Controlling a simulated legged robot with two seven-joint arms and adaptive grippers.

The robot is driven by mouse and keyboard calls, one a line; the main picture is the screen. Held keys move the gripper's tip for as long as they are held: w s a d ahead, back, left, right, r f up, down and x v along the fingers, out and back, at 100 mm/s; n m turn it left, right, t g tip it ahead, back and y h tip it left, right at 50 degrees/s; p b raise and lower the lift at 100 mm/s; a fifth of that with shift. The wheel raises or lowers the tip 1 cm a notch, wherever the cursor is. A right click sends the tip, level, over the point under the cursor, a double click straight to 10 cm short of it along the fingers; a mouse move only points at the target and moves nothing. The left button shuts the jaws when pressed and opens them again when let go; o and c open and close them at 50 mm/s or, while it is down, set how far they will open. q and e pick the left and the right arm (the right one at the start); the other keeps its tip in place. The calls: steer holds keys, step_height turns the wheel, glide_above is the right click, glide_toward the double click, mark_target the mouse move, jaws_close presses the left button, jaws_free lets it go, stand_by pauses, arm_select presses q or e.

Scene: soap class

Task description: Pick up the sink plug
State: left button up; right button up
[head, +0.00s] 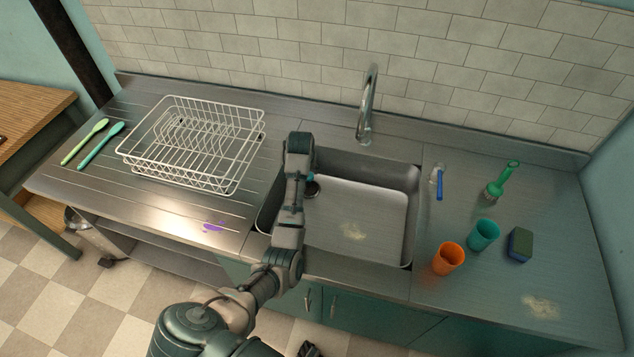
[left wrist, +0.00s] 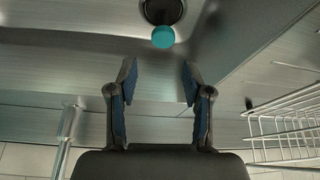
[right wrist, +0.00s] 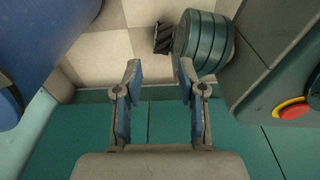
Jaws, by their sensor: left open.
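The sink plug (left wrist: 163,37) shows a round teal top in the left wrist view, in front of a dark round area at the drain (left wrist: 160,10). Whether it is seated there I cannot tell. In the head view a small bit of teal and the dark drain (head: 312,190) show just right of my left arm, at the left of the sink (head: 365,200). My left gripper (left wrist: 158,80) is open and empty, its fingers spread, with the plug beyond the gap between the fingertips. My left wrist hides this gripper in the head view. My right gripper (right wrist: 157,75) is open and empty.
A white wire rack (head: 190,145) stands left of the sink; the faucet (head: 367,105) rises behind it. Orange cup (head: 448,258), teal cup (head: 483,235), sponge (head: 519,243), green brush (head: 502,182) and a blue-handled item (head: 439,183) lie to the right. Green cabinets (right wrist: 170,130) are near my right gripper.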

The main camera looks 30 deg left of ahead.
arm_select(q)
steer(key=x, duration=0.3)
steer(key=b+x, duration=0.1)
steer(key=x, duration=0.3)
steer(key=b+x, duration=0.1)
steer(key=x, duration=0.3)
steer(key=shift+s+a+f, duration=0.15)
steer(key=shift+a+f, duration=0.1)
steer(key=shift+a, duration=0.2)
steer(key=shift+d+f, duration=0.1)
steer(key=shift+f, duration=0.2)
steer(key=x, duration=0.1)
steer(key=b+x, duration=0.1)
steer(key=x, duration=0.1)
steer(key=b+x, duration=0.1)
steer(key=shift+d+f, duration=0.2)
steer(key=shift+w+a+f, duration=0.1)
steer(key=shift+w+a, duration=0.05)
steer(key=shift+w, duration=0.1)
steer(key=shift+a, duration=0.2)
arm_select(e)
steer(key=w+a+r, duration=0.1)
steer(key=w+r, duration=0.4)
steer(key=w, duration=0.3)
steer(key=shift+a+r, duration=0.25)
steer(key=shift+a, duration=0.05)
